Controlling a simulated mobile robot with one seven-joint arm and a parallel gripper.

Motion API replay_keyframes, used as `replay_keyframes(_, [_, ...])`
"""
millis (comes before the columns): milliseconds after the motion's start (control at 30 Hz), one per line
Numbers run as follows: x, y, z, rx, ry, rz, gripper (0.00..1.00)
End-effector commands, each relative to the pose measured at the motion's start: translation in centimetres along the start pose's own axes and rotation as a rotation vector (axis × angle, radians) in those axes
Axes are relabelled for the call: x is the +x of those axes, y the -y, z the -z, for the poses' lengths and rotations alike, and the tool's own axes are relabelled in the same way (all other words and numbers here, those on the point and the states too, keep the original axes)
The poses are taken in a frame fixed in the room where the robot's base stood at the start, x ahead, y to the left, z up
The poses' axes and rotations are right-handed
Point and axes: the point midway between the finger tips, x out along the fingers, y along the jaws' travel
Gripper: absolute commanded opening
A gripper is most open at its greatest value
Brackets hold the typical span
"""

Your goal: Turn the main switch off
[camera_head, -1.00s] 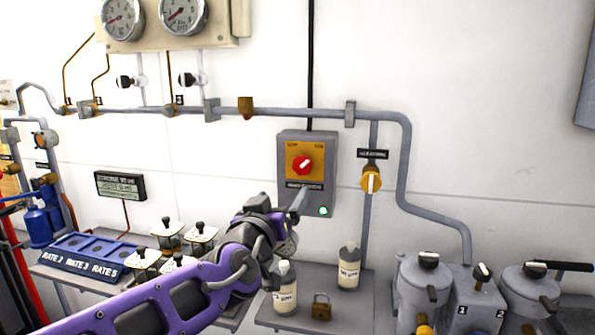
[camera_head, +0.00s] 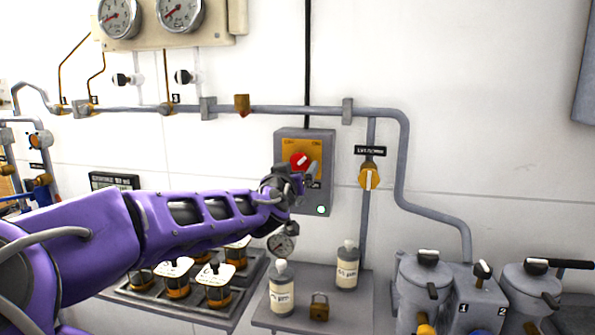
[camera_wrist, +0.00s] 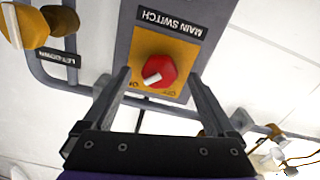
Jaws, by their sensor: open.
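The main switch is a grey box (camera_head: 321,145) on the wall with an orange plate and a red knob (camera_head: 300,160). In the wrist view, upside down, the red knob (camera_wrist: 158,70) has a white pointer slanting to the lower left, which is up and right when upright. The small position labels are not clearly readable. My gripper (camera_head: 298,175) is in front of the switch box, partly covering its lower left. In the wrist view my open gripper (camera_wrist: 160,80) has one finger on each side of the knob, with visible gaps. I see no contact with the knob.
An orange valve knob (camera_head: 369,176) labelled let-down is on the pipe right of the box. A lit green lamp (camera_head: 321,209) is low on the box. Bottles (camera_head: 347,268) and a padlock (camera_head: 319,307) stand on the shelf below.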

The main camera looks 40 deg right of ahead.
Motion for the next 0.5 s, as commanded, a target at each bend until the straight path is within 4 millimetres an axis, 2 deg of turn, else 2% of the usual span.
replay_keyframes(200, [1.6,-0.1,0.0,0.001,0.0,-0.002,0.91])
replay_keyframes(500, [1.9,0.0,0.0,0.001,0.0,0.0,0.91])
